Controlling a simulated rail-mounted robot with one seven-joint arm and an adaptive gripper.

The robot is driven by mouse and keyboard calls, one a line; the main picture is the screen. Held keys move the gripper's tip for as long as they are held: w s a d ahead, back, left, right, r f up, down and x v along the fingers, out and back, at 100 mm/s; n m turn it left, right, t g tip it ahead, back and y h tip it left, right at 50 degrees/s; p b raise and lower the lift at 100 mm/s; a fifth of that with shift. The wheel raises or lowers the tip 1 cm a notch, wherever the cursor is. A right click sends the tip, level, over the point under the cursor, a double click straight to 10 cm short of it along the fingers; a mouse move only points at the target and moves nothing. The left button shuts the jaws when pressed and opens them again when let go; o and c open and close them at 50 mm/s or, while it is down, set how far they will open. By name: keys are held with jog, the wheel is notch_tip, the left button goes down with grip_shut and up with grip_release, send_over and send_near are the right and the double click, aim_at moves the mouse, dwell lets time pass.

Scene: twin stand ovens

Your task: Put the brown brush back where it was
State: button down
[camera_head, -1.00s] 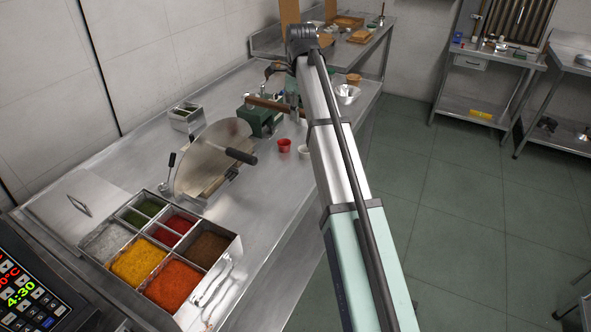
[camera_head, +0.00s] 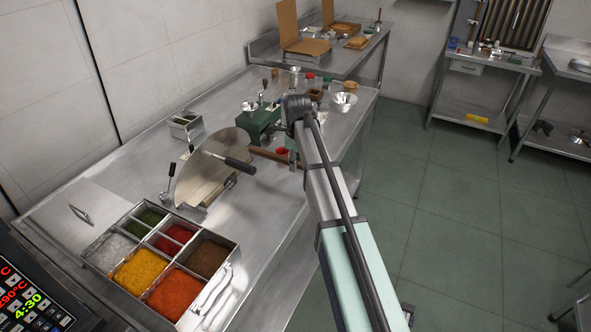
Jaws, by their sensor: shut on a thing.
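The brown brush (camera_head: 270,156) shows as a long brown bar low over the steel counter, just right of the round metal peel. My gripper (camera_head: 294,161) points down at the bar's right end and is shut on it. My arm hides part of the grip. I cannot tell whether the brush touches the counter. A red cup (camera_head: 282,152) is right behind the brush.
A green device (camera_head: 259,122) is behind. A topping tray (camera_head: 165,262) is in front. The counter (camera_head: 262,205) is clear between tray and brush.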

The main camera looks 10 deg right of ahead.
aim_at(297, 161)
jog(key=shift+f+p, duration=0.3)
jog(key=shift+f, duration=1.35)
jog(key=shift+f, duration=0.15)
jog(key=c, duration=0.9)
grip_release()
jog(key=shift+c, duration=0.2)
notch_tip(297, 161, up, 12)
jog(key=shift+s+d+r+b, duration=0.1)
jog(key=shift+d+r+b, duration=0.05)
jog(key=shift+b, duration=0.95)
